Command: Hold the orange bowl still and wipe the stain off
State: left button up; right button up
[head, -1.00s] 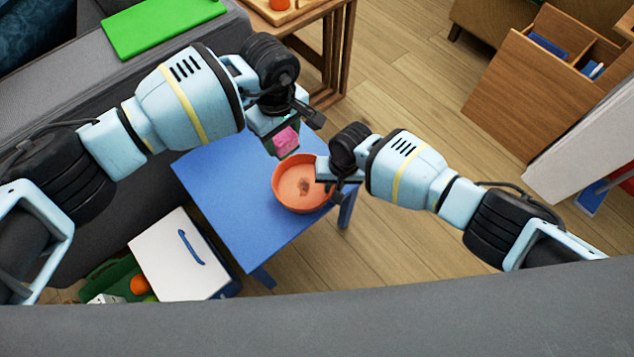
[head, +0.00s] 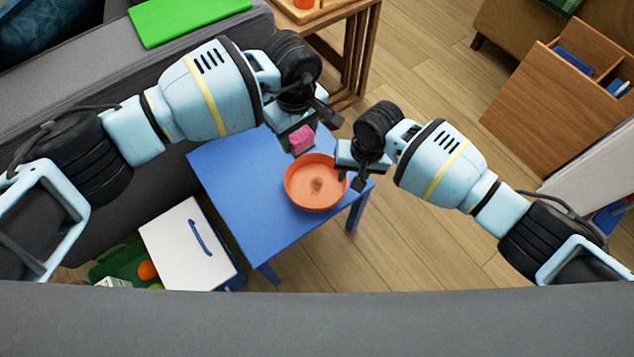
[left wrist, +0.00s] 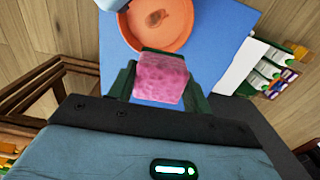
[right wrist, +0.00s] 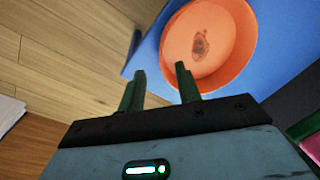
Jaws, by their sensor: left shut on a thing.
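The orange bowl (head: 298,201) stands upright on the blue table (head: 235,200), near its right edge. A brown stain (head: 317,184) is on its inside bottom and also shows in the right wrist view (right wrist: 200,47). My left gripper (head: 299,128) is shut on a pink sponge (head: 301,140), held above the table at the bowl's far side. The sponge (left wrist: 161,78) fills the jaws in the left wrist view. My right gripper (head: 357,155) is open and empty, above and beside the bowl's right rim. Its two fingers (right wrist: 160,88) stand apart with nothing between them.
A wooden side table (head: 362,50) stands behind.

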jog(key=r, duration=0.5)
jog(key=shift+d, duration=0.35)
